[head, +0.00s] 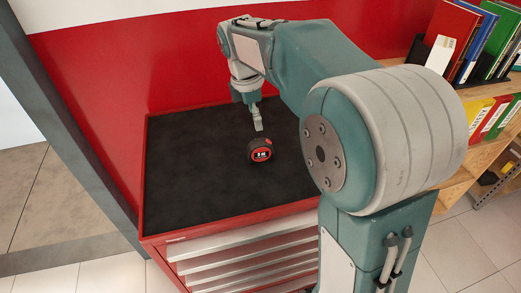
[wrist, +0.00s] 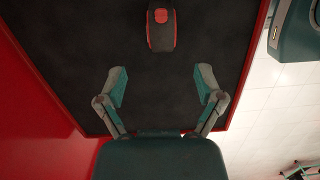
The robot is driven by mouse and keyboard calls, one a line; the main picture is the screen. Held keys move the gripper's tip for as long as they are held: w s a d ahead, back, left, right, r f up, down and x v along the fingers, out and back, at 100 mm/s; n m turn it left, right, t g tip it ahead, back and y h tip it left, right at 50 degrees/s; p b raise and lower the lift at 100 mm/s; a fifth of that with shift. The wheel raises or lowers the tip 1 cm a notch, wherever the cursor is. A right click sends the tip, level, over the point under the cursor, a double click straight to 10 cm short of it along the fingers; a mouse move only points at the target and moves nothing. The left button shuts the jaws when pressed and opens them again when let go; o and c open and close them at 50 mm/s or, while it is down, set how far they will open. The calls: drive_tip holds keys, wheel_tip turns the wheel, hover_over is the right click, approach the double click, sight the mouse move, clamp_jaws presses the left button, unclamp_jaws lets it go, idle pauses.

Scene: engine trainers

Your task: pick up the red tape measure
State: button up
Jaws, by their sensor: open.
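The red and black tape measure (head: 260,151) stands on the black top of a red tool cabinet (head: 190,177). In the wrist view the tape measure (wrist: 161,27) is at the top middle, beyond the fingertips and roughly in line with the gap between them. My gripper (head: 258,124) is above the cabinet top, a little behind the tape measure in the head view. In the wrist view my gripper (wrist: 161,86) has its two fingers wide apart with nothing between them. The tape measure and the fingers do not touch.
The black top is otherwise bare where I see it. A red wall (head: 110,62) rises behind the cabinet. A wooden shelf (head: 462,166) with several colored binders stands at the right. A grey post (head: 55,120) is at the left.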

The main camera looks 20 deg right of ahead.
sight(260, 141)
wheel_tip(260, 141, down, 4)
drive_tip(key=shift+d+f, duration=0.1)
drive_tip(key=f, duration=0.3)
drive_tip(key=d+f, duration=0.1)
drive_tip(key=f, duration=0.2)
drive_tip(key=shift+s+d+f, duration=0.1)
drive_tip(key=shift+f, duration=0.1)
clamp_jaws()
